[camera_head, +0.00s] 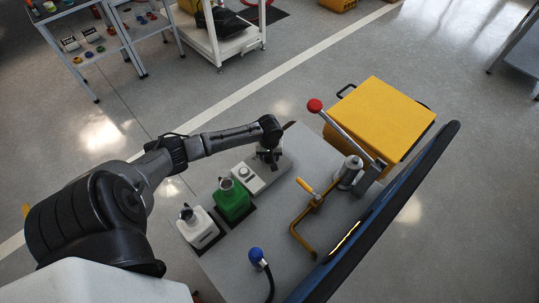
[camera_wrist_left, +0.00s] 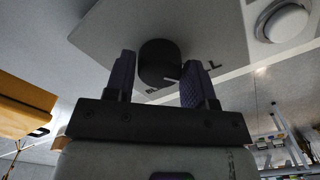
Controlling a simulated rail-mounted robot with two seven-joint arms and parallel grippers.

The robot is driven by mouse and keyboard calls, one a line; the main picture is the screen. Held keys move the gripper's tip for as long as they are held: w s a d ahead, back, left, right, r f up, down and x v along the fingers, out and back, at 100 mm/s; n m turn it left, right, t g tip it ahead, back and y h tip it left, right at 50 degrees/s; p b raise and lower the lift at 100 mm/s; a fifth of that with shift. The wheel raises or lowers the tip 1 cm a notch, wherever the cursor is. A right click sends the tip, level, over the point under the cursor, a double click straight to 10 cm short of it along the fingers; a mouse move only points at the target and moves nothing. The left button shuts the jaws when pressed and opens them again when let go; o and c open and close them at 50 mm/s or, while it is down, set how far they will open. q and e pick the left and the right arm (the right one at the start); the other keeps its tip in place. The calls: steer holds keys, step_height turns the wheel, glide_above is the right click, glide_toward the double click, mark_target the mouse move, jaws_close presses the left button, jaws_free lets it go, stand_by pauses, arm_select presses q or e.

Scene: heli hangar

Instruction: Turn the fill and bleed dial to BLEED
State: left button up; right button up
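The fill and bleed dial (camera_wrist_left: 158,62) is a dark round knob on a light grey panel (camera_wrist_left: 105,28) in the left wrist view. A white mark shows at its edge, with partly hidden letters beside it, so I cannot read its setting. My left gripper (camera_wrist_left: 163,75) has its two fingers on either side of the knob, with narrow gaps visible. In the head view my left gripper (camera_head: 268,160) points down over the grey panel (camera_head: 280,168) at the bench's far left part, and hides the dial. My right gripper is not in view.
A white round button (camera_wrist_left: 285,20) sits beside the dial. A yellow case (camera_head: 385,115) stands behind.

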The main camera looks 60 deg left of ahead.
arm_select(q)
steer(key=c, duration=0.5)
steer(key=shift+r+m+p, duration=0.2)
steer(key=shift+m+p, duration=0.3)
steer(key=shift+p, duration=0.45)
steer(key=m+p, duration=0.4)
steer(key=shift+p, duration=0.35)
steer(key=shift+m+p, duration=0.6)
steer(key=shift+m, duration=0.5)
steer(key=m+p, duration=0.1)
steer(key=m, duration=0.1)
steer(key=shift+f+m, duration=0.1)
steer(key=shift+m, duration=0.2)
steer(key=m+p, duration=0.1)
steer(key=m, duration=0.2)
steer(key=shift+f, duration=0.1)
steer(key=shift+m, duration=0.6)
steer(key=o, duration=0.9)
